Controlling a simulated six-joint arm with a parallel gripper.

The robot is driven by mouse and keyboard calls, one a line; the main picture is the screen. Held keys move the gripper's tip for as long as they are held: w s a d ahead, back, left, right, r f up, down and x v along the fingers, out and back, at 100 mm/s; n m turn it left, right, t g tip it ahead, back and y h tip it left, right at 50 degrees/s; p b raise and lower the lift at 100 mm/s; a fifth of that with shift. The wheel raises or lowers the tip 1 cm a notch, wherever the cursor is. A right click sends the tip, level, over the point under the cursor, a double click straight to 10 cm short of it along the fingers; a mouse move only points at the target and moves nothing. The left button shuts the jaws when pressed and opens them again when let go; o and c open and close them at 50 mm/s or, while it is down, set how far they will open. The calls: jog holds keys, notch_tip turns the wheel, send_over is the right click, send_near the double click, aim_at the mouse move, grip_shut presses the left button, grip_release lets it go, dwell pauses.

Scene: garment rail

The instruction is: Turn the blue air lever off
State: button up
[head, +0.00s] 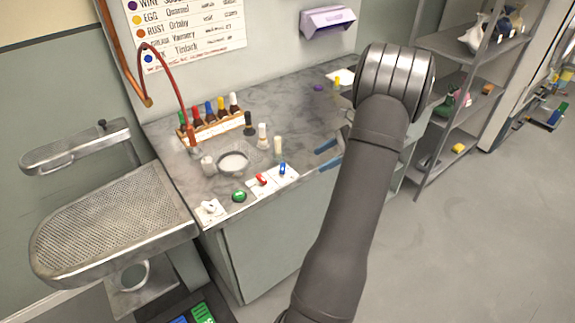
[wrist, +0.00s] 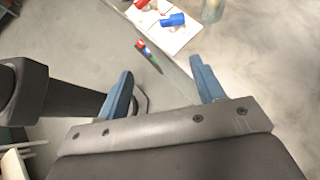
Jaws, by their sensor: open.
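The blue air lever (head: 282,168) stands upright on a white plate near the front edge of the grey worktop. It also shows in the wrist view (wrist: 172,20), near the top, where it looks lying along the plate. A red lever (head: 262,179) is just left of it and shows in the wrist view (wrist: 141,4) too. My gripper (head: 320,160) is to the right of the blue lever, near the worktop's front edge, apart from it. In the wrist view my gripper (wrist: 162,66) has its two blue fingers spread with nothing between them.
A green button (head: 239,196) and another white plate (head: 210,210) lie to the left. A round dish (head: 233,163), small bottles (head: 263,136) and a wooden rack (head: 215,127) stand behind. A perforated metal board (head: 115,225) is at left, shelves (head: 465,90) at right.

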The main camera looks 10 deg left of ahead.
aim_at(283, 166)
jog(key=d+r+m+t+y, duration=0.2)
jog(key=d+y, duration=0.1)
jog(key=d, duration=0.2)
jog(key=x, duration=1.7)
jog(key=shift+w+a+f, duration=0.15)
jog(key=shift+w+a, duration=0.15)
jog(key=shift+a, duration=0.05)
jog(key=c, duration=1)
